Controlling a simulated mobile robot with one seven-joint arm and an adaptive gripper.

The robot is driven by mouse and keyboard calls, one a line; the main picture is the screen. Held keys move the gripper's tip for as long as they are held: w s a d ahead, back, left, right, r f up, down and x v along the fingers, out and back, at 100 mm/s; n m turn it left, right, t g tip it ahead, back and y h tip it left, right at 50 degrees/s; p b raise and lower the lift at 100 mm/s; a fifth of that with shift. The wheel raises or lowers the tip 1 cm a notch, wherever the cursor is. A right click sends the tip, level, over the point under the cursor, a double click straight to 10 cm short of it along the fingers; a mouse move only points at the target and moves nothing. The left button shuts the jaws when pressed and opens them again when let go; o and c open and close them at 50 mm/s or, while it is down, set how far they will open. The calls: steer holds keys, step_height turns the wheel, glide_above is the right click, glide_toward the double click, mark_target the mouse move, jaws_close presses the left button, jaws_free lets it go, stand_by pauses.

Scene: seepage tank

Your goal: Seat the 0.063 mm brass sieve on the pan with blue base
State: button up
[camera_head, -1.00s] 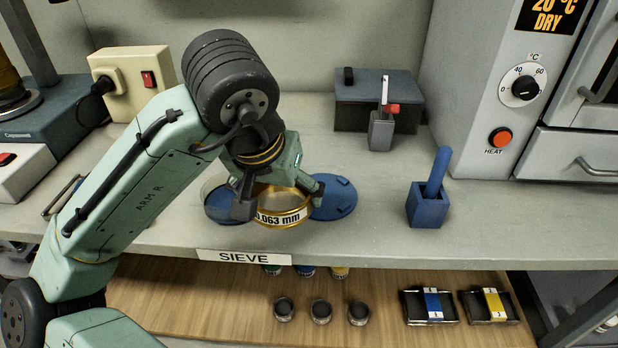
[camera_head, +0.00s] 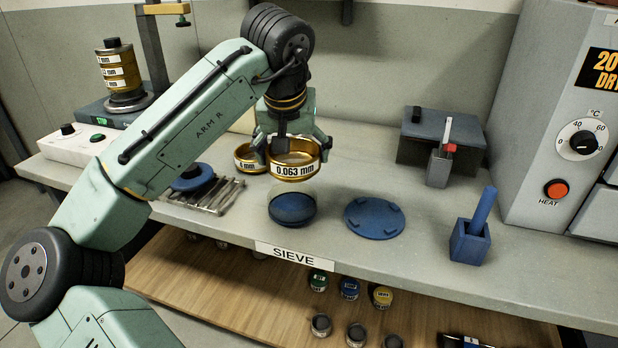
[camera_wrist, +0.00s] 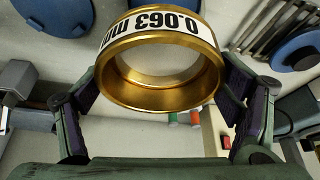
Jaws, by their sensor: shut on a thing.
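The brass sieve (camera_head: 294,167) carries a white label reading 0.063 mm. My gripper (camera_head: 292,150) is shut on it, with a finger on each side of its rim, and holds it in the air. The sieve also shows in the wrist view (camera_wrist: 160,70), label upside down, between the two dark finger pads. The pan with blue base (camera_head: 292,208) stands on the bench below the sieve, its clear wall rising toward it. In the head view the sieve appears above the pan with a gap. Whether it is exactly centred over the pan I cannot tell.
A flat blue disc (camera_head: 374,218) with raised lugs lies right of the pan. Another brass sieve (camera_head: 249,158) stands behind to the left, near a metal rack (camera_head: 205,194). A blue block with a handle (camera_head: 470,240) stands at the right. The SIEVE sign (camera_head: 297,258) marks the bench edge.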

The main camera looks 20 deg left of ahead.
mark_target(287, 175)
steer(key=shift+w+a+r, duration=0.1)
steer(key=shift+w+a, duration=0.15)
steer(key=shift+a, duration=0.1)
steer(key=shift+f+b, duration=1.7)
steer(key=shift+f, duration=1.25)
steer(key=shift+f+b, duration=0.35)
steer(key=shift+f, duration=0.7)
steer(key=o, duration=1.2)
steer(key=shift+c, duration=0.2)
steer(key=v, duration=1.2)
